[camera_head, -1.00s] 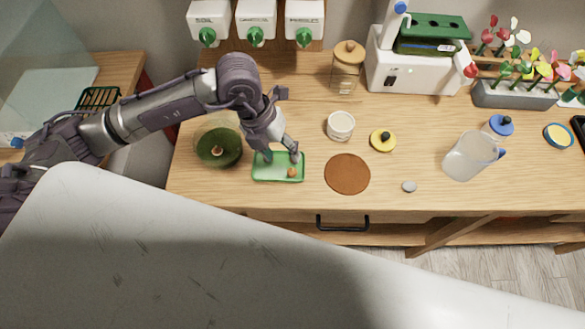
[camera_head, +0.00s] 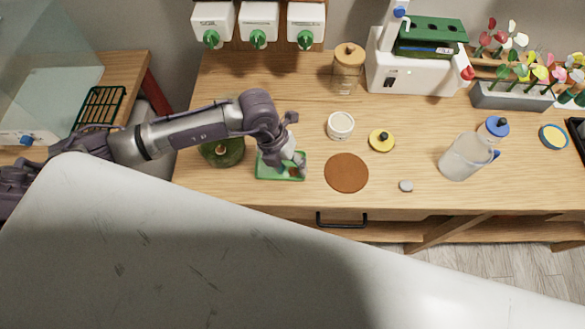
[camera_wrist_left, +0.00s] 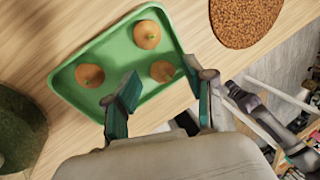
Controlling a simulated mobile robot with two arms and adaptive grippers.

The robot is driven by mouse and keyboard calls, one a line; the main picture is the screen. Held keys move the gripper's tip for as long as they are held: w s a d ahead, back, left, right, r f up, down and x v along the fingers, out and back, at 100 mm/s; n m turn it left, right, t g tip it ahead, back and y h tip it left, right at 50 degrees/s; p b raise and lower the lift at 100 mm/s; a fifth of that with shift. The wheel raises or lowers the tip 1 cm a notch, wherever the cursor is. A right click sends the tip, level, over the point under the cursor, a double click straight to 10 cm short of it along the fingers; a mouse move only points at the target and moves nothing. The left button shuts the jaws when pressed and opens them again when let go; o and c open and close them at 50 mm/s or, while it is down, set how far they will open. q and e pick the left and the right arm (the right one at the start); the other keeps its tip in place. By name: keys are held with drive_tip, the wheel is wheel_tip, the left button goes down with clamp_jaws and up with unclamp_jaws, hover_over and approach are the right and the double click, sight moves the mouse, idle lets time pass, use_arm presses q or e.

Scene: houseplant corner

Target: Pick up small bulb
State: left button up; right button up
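A green tray (camera_wrist_left: 68,82) holds three round brown bulbs in the left wrist view. One bulb (camera_wrist_left: 147,34) is near the far edge, another bulb (camera_wrist_left: 90,75) is at the left, and the third bulb (camera_wrist_left: 163,71) is at the right and looks slightly smallest. My left gripper (camera_wrist_left: 166,84) is open over the tray, with its fingertips on either side of the third bulb and nothing held. In the head view my left gripper (camera_head: 289,166) covers much of the tray (camera_head: 265,174) and mostly hides the bulbs.
A brown round mat (camera_head: 347,173) lies right of the tray and a dark green bowl (camera_head: 223,153) left of it. The table's front edge is close to the tray.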

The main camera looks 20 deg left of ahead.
sight(292, 173)
use_arm(q)
drive_tip(key=c, duration=0.6)
drive_tip(key=shift+r, duration=0.1)
drive_tip(key=shift+r, duration=0.3)
drive_tip(key=r, duration=0.1)
drive_tip(key=r+b, duration=0.1)
drive_tip(key=s+r+b, duration=0.1)
drive_tip(key=shift+d+r, duration=0.3)
drive_tip(key=shift+d, duration=0.1)
drive_tip(key=shift+s+d+r+b, duration=0.4)
drive_tip(key=shift+s+d+r, duration=0.65)
drive_tip(key=shift+s, duration=0.4)
drive_tip(key=shift+s+d+r+b, duration=0.4)
drive_tip(key=shift+s+d+r, duration=0.45)
drive_tip(key=shift+s+r, duration=0.5)
drive_tip(key=shift+s+d+r+b, duration=0.4)
drive_tip(key=shift+s+d+r, duration=0.55)
drive_tip(key=shift+s, duration=0.65)
drive_tip(key=shift+o, duration=0.3)
